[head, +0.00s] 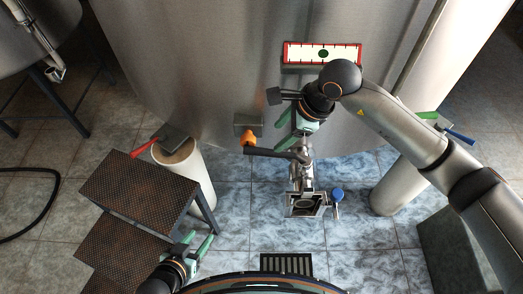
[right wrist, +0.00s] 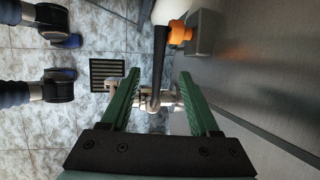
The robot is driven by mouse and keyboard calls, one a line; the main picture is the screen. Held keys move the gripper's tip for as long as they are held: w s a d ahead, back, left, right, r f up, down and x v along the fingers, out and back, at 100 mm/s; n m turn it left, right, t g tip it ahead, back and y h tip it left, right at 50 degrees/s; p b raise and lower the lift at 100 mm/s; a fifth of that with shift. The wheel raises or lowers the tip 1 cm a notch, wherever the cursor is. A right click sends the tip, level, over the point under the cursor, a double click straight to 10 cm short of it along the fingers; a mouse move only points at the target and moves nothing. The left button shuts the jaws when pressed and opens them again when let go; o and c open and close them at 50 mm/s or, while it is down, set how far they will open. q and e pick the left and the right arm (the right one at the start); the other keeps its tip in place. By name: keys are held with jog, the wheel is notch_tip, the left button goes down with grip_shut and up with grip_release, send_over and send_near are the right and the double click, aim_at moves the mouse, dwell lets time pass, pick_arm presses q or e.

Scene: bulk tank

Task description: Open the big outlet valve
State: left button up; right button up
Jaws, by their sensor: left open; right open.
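The big outlet valve (head: 302,178) is a metal fitting low at the front of the tank. My right gripper (head: 295,139) is open and empty, pointing down just above the valve end of the lever. In the right wrist view, the lever (right wrist: 158,62) and its pivot show between the spread fingers (right wrist: 158,78); contact cannot be told. My left gripper (head: 197,240) is open and empty at the lower left, far from the valve.
A small blue handle (head: 337,193) sits right of the outlet. Rusty steps (head: 138,190) and a red lever (head: 146,147) are at left. A green lever (head: 427,115) and a blue one (head: 460,137) are at right. A floor drain (head: 287,264) lies in front.

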aim_at(263, 150)
jog(key=x, duration=1.2)
jog(key=shift+s+a, duration=0.1)
grip_shut()
dwell(1.0)
